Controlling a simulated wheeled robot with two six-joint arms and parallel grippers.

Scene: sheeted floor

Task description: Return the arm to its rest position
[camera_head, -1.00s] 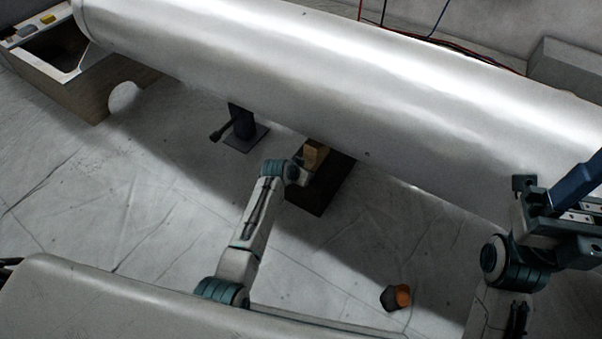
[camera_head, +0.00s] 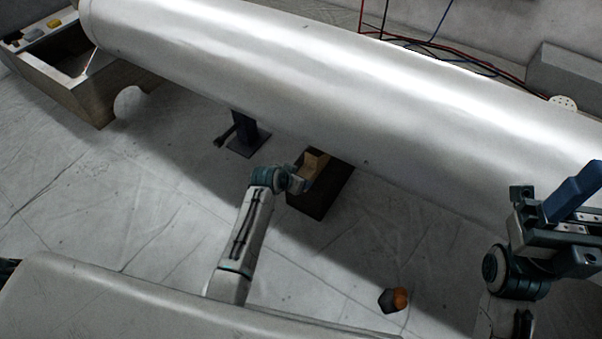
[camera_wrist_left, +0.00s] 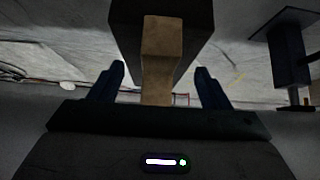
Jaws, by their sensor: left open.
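My left arm reaches in at the middle of the head view, and its gripper (camera_wrist_left: 158,84) is low at a dark block (camera_head: 324,196) under the big pipe. In the left wrist view its two blue fingers stand apart. A tan wooden wedge (camera_wrist_left: 162,45) lies on the dark block (camera_wrist_left: 197,18) and shows between and beyond the fingers. The wedge also shows in the head view (camera_head: 316,160). I cannot tell whether the fingers touch it. My right gripper (camera_head: 575,192) is raised at the right edge; its finger gap is not clear.
A large pale pipe (camera_head: 300,70) spans the scene above the left gripper. A dark stand (camera_head: 245,135) is left of the block. A wooden box (camera_head: 85,90) is at the upper left. A black and orange object (camera_head: 393,300) lies on the sheeted floor. Cables (camera_head: 440,50) lie behind the pipe.

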